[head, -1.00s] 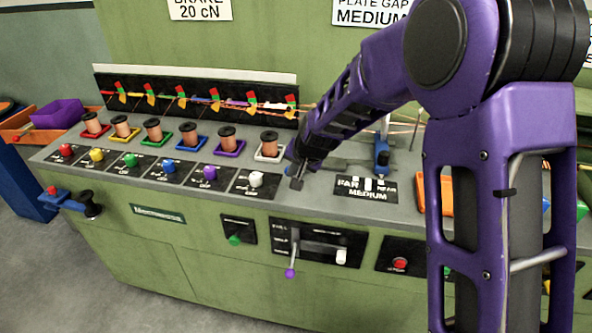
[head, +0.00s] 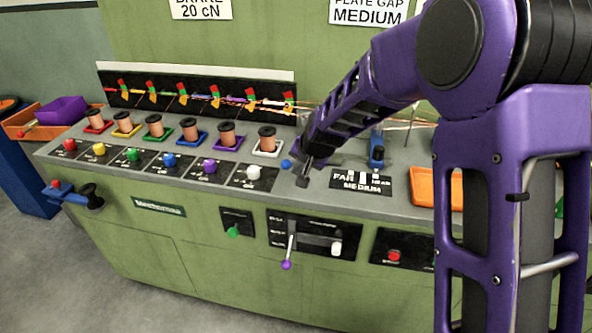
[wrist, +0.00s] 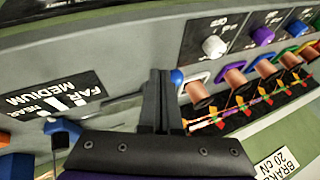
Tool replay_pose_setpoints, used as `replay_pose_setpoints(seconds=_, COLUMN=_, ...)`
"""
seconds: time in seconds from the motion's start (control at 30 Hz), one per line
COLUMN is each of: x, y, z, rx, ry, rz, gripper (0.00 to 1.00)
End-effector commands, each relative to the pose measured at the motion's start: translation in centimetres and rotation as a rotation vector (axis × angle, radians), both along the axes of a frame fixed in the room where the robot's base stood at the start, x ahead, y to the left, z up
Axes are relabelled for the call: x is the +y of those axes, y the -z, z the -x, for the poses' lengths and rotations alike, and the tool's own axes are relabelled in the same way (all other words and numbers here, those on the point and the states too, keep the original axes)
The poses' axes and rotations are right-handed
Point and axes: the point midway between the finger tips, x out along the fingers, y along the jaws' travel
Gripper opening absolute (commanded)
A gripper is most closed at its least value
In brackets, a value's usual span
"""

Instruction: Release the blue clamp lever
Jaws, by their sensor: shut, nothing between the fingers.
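The blue clamp block (head: 377,150) stands on the grey deck behind the FAR/NEAR scale, and it also shows in the wrist view (wrist: 62,131). A blue ball knob (head: 286,163) shows just left of my gripper. In the wrist view the knob (wrist: 177,77) is close beside the fingertips, and a thin grey bar (wrist: 112,108) runs from the block's side toward it. The fingers hide part of the bar. My gripper (head: 303,181) is shut and empty, low over the deck; its fingers (wrist: 159,76) point down. I cannot tell whether they touch the lever.
Copper spools (head: 267,138) in coloured trays and a row of coloured knobs (head: 253,172) lie to the left. Thin threads run behind. An orange tray (head: 425,187) is to the right. A purple-tipped lever (head: 287,264) sticks out from the front panel.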

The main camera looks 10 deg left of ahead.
Motion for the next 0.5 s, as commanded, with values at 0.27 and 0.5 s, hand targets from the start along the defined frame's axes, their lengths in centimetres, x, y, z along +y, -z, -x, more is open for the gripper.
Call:
replay_pose_setpoints(seconds=0.27, x=-0.5, y=-5.3, z=3.2, rx=-0.005, ry=-0.001, rz=-0.002, gripper=0.00)
replay_pose_setpoints(seconds=0.5, x=-0.8, y=-7.9, z=5.1, rx=-0.001, ry=0.000, rz=0.001, gripper=0.00)
